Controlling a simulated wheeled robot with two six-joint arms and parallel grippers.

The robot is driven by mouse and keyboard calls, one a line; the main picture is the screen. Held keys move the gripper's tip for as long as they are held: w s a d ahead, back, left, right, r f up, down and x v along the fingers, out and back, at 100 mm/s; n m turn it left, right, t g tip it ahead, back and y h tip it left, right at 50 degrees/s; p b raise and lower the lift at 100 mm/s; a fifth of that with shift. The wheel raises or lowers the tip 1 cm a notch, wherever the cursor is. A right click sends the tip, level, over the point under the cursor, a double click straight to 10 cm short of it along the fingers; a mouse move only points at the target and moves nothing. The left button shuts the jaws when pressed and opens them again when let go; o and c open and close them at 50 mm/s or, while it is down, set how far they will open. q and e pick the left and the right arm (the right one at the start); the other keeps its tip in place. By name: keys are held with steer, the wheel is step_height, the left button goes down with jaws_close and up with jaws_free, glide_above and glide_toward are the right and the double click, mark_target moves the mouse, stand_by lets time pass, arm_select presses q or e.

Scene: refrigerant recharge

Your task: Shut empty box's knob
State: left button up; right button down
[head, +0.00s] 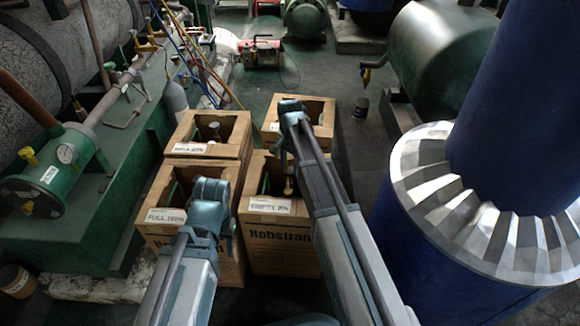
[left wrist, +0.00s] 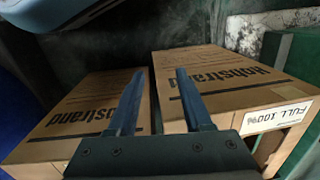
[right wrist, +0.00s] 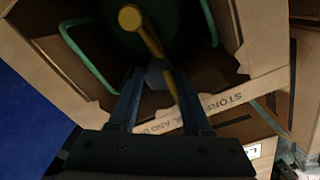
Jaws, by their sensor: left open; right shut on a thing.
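The empty box (head: 272,232) is the front right carton, with an "EMPTY" label on its top edge and an open top. A brass-coloured valve part (head: 288,187) shows inside it. In the right wrist view, my right gripper (right wrist: 150,76) reaches into an open carton (right wrist: 258,62). It is shut on a small grey knob (right wrist: 156,74) beside a brass stem (right wrist: 148,38); the fingers partly hide the knob. My left gripper (left wrist: 158,76) is open and empty, near the printed front faces of the full box (left wrist: 222,85) and its neighbour carton (left wrist: 85,112).
Two more open cartons (head: 210,133) (head: 318,112) stand behind. Green machinery with a gauge (head: 66,153) is at the left. A large blue column with a silver collar (head: 430,195) stands close on the right.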

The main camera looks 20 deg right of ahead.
mark_target(290, 170)
stand_by(0.4)
steer(key=c, duration=0.6)
jaws_free()
steer(key=shift+r, duration=0.1)
step_height(290, 170, up, 14)
steer(key=p, duration=1.3)
steer(key=shift+f+p, duration=0.2)
steer(key=shift+p, duration=0.2)
